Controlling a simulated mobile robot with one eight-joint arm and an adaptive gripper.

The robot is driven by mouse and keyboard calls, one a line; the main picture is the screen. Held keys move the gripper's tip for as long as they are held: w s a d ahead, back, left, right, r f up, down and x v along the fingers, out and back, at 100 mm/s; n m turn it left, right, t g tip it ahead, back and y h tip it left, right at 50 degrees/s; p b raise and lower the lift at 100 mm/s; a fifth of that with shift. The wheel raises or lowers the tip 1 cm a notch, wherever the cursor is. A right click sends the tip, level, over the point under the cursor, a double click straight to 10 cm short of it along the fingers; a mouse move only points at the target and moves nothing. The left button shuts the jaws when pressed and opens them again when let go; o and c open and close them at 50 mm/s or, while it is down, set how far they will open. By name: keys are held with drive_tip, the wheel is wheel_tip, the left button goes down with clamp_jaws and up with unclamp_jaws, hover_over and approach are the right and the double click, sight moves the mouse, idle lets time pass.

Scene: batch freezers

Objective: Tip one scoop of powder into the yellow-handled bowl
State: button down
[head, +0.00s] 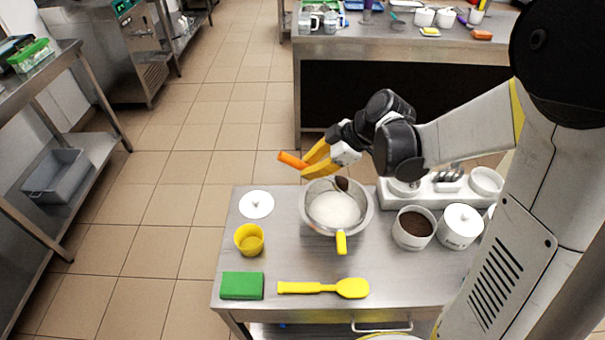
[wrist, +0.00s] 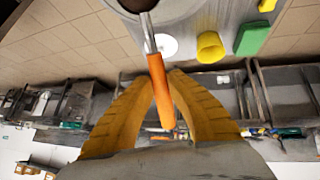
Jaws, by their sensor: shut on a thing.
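My gripper (head: 318,158) is shut on the orange handle (head: 292,160) of a scoop; the handle also shows between the yellow fingers in the wrist view (wrist: 161,92). The scoop's head (head: 342,183) looks dark brown and is over the far part of the yellow-handled bowl; whether it is level or tilted is hard to tell. The metal bowl (head: 309,222) holds white contents, and its yellow handle (head: 341,243) points to the near side. A white tub of brown powder (head: 413,226) stands open to the right of the bowl. In the wrist view the scoop's dark head (wrist: 138,4) is cut by the top edge.
On the steel table (head: 385,290) are a yellow cup (head: 249,239), a white lid (head: 256,204), a green block (head: 242,286) and a yellow spatula (head: 325,288). A lidded white tub (head: 460,226) and a white rack (head: 430,188) stand at the right.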

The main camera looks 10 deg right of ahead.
drive_tip(key=d+y+b, duration=0.1)
drive_tip(key=d+r+y+b, duration=0.1)
drive_tip(key=y, duration=0.1)
drive_tip(key=shift+s+d+r+t, duration=0.2)
drive_tip(key=shift+t, duration=0.2)
drive_tip(key=d+y+b, duration=0.1)
drive_tip(key=y+b, duration=0.1)
drive_tip(key=b, duration=0.1)
drive_tip(key=d+r+t+y+b, duration=0.1)
drive_tip(key=shift+s+d+r+m+b, duration=0.1)
drive_tip(key=shift+s+d+m+b, duration=0.2)
drive_tip(key=shift+m+b, duration=0.1)
drive_tip(key=shift+s+d+r+y+b, duration=0.1)
drive_tip(key=shift+d+r+y+b, duration=0.3)
drive_tip(key=shift+y+b, duration=0.15)
